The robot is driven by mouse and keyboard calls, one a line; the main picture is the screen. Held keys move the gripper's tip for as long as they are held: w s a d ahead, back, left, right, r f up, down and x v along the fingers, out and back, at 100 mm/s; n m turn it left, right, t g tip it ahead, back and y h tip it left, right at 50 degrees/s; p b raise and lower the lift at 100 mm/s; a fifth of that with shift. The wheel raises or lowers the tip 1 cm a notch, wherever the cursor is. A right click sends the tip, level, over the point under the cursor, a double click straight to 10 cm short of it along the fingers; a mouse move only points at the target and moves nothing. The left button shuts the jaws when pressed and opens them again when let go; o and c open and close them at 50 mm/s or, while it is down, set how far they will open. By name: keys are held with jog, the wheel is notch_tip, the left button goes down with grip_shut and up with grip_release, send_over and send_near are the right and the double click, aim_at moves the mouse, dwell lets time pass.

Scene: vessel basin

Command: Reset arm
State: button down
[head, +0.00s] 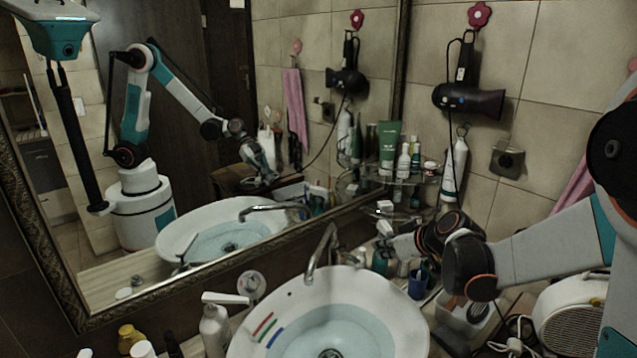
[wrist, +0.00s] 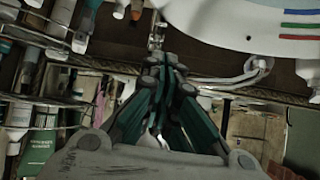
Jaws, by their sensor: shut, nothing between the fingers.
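My gripper (wrist: 165,65) is shut and empty in the wrist view, its dark green fingers drawn together. In the head view my arm reaches in from the right, and the gripper (head: 385,250) is over the counter just right of the faucet, small and partly hidden by the wrist joints. The white basin (head: 408,318) is below and left of it in the head view. The faucet (head: 322,252) stands at the basin's back edge, apart from the gripper as far as I can tell.
A glass shelf (head: 408,178) with bottles and tubes hangs behind the gripper. A blue cup (head: 418,285) stands below the arm. A hair dryer (head: 470,100) hangs on the wall. A white soap dispenser (head: 215,325) stands left of the basin. A large mirror (head: 200,170) fills the left side.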

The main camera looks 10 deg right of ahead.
jog(key=s+a+r+m+g+h+b, duration=0.1)
jog(key=s+a+r+b, duration=0.15)
jog(key=s, duration=0.55)
jog(key=s+a+r+m+g+h+b, duration=0.1)
jog(key=s+a, duration=0.2)
jog(key=s, duration=0.5)
jog(key=s+d+f+m+h+b, duration=0.1)
jog(key=s+f+m+h+b, duration=0.1)
jog(key=s, duration=1.3)
notch_tip(320, 180, down, 2)
jog(key=shift+d+f+m+h+b, duration=0.2)
jog(key=shift+d+m+h+b, duration=0.2)
jog(key=shift+m+b, duration=0.3)
